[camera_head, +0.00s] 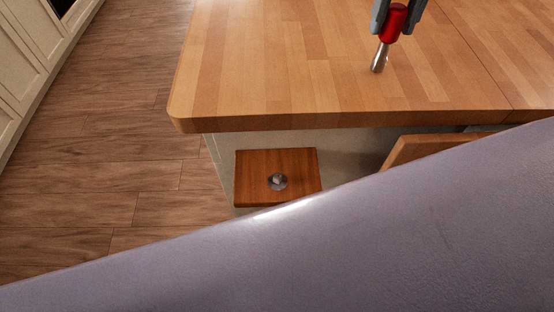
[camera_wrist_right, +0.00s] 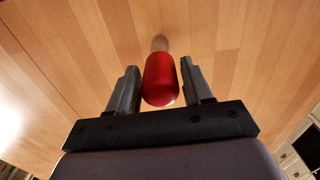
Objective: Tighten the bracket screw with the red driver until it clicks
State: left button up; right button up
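The red driver (camera_head: 393,24) has a red handle and a metal shaft pointing down over the wooden countertop. My right gripper (camera_head: 396,12) has its fingers on both sides of the handle and holds it. In the right wrist view the red handle (camera_wrist_right: 161,80) sits between the fingers of my right gripper (camera_wrist_right: 161,84), its shaft largely hidden behind it. A round metal screw head (camera_head: 277,181) shows on a reddish-brown wooden plate (camera_head: 252,165) below the countertop's front edge. I cannot make out the bracket's other parts. My left gripper is not in view.
The butcher-block countertop (camera_head: 270,60) is bare around the driver, and its front edge overhangs the plate. Another wooden board (camera_head: 420,148) juts out to the right, partly hidden by my large grey arm link. Plank floor (camera_head: 90,160) lies open at left, beside pale cabinets (camera_head: 30,50).

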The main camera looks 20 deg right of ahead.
grip_shut()
jog(key=shift+r+p, duration=2.1)
jog(key=shift+r, duration=0.4)
